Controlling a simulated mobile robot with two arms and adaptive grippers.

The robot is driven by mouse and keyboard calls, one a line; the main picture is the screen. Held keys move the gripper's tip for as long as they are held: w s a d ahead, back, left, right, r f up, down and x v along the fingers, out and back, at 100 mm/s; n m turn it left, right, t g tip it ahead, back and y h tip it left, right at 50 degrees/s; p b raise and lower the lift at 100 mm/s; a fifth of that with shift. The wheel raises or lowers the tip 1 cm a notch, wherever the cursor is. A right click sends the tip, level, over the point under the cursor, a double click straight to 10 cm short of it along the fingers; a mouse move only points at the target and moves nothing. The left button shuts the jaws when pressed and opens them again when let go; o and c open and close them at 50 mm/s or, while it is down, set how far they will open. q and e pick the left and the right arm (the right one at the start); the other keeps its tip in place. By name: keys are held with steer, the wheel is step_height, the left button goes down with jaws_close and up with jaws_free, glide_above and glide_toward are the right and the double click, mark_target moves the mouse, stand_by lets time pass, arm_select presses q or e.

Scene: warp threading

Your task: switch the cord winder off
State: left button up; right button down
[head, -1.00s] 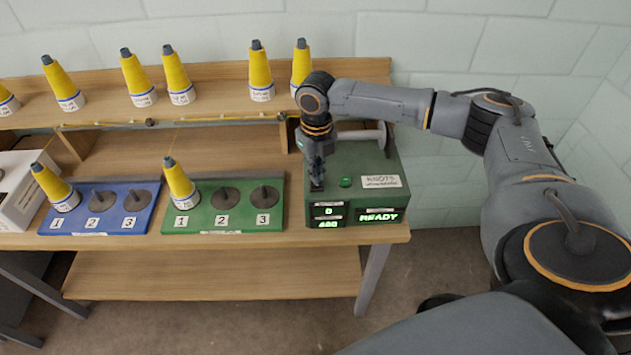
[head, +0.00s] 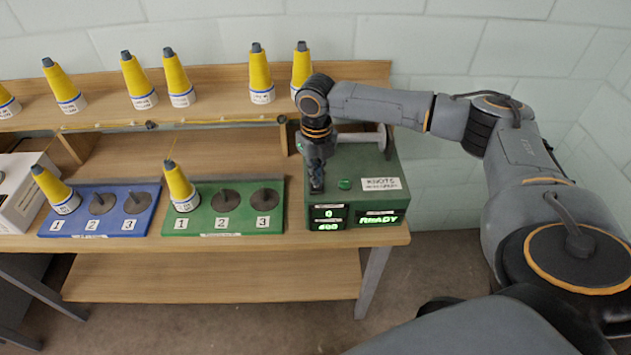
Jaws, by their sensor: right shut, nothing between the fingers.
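The cord winder (head: 352,159) is a green box at the right end of the bench. Its front displays are lit: one reads READY (head: 378,219), and the small ones at the left read 0 and what looks like 600. A green button (head: 345,184) sits on its top beside a white KNOTS label (head: 381,184). My right gripper (head: 317,188) is shut and empty, pointing down at the left front of the winder's top. It hides what is under its fingertips, and I cannot tell whether it touches. My left gripper is not in view.
A green board (head: 230,227) and a blue board (head: 140,222), each with a yellow cone and numbered pegs, lie left of the winder. Several yellow cones stand on the shelf (head: 215,98) behind. A white box (head: 18,200) is at the far left.

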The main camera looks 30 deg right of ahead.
steer(key=shift+s+f+b, duration=0.1)
steer(key=shift+f+b, duration=0.25)
steer(key=shift+f, duration=0.85)
stand_by(0.7)
steer(key=shift+r+p, duration=0.95)
steer(key=shift+p, duration=0.2)
step_height(320, 180, up, 5)
steer(key=p, duration=0.5)
steer(key=shift+r+p, duration=0.15)
steer(key=shift+p, duration=0.2)
